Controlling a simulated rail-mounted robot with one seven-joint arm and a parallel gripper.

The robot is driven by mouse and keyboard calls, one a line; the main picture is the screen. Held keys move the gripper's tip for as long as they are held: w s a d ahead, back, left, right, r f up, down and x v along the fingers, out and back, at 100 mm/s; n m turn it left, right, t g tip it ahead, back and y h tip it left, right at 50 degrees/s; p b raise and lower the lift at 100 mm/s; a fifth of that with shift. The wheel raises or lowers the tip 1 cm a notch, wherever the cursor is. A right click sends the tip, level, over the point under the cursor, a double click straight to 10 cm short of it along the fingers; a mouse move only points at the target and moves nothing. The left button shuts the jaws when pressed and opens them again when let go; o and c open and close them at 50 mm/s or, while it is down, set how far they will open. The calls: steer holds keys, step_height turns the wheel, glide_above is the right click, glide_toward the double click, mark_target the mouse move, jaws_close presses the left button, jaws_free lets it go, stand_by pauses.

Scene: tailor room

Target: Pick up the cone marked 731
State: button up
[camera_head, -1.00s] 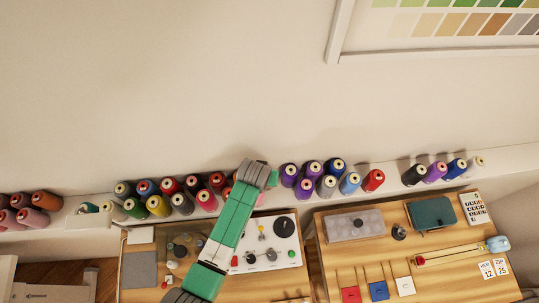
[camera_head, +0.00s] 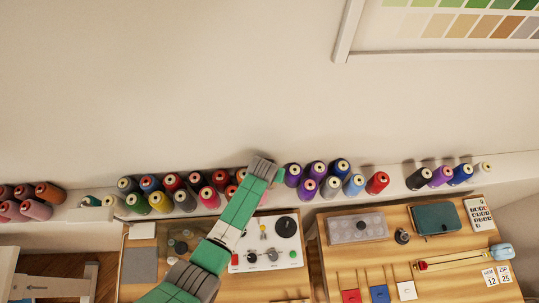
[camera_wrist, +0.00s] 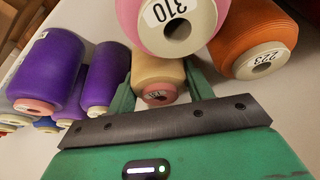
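No number 731 is readable in these frames. In the wrist view, a beige cone (camera_wrist: 157,72) with a pinkish end stands between the fingers of my gripper (camera_wrist: 160,88). Its label is too small and partly hidden to read. The fingers are spread, one on each side of it; I cannot tell whether they touch it. A pink cone marked 310 (camera_wrist: 172,20) and an orange cone marked 223 (camera_wrist: 255,45) are close by. In the head view, my gripper (camera_head: 279,175) is at the cone shelf, mostly hidden by my own arm.
Purple cones (camera_wrist: 105,72) stand close on the left in the wrist view. The head view shows a long shelf of cones, with dark and purple ones (camera_head: 440,176) farther right. Below are a machine panel (camera_head: 267,245) and a wooden table with a teal case (camera_head: 436,217).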

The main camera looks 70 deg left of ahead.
steer(key=shift+c, duration=0.6)
step_height(320, 180, up, 12)
steer(key=f+p, duration=0.1)
steer(key=s+d+r+b, duration=0.1)
steer(key=s+d, duration=0.9)
steer(key=d, duration=0.4)
steer(key=shift+s+d, duration=0.15)
steer(key=shift+d, duration=0.25)
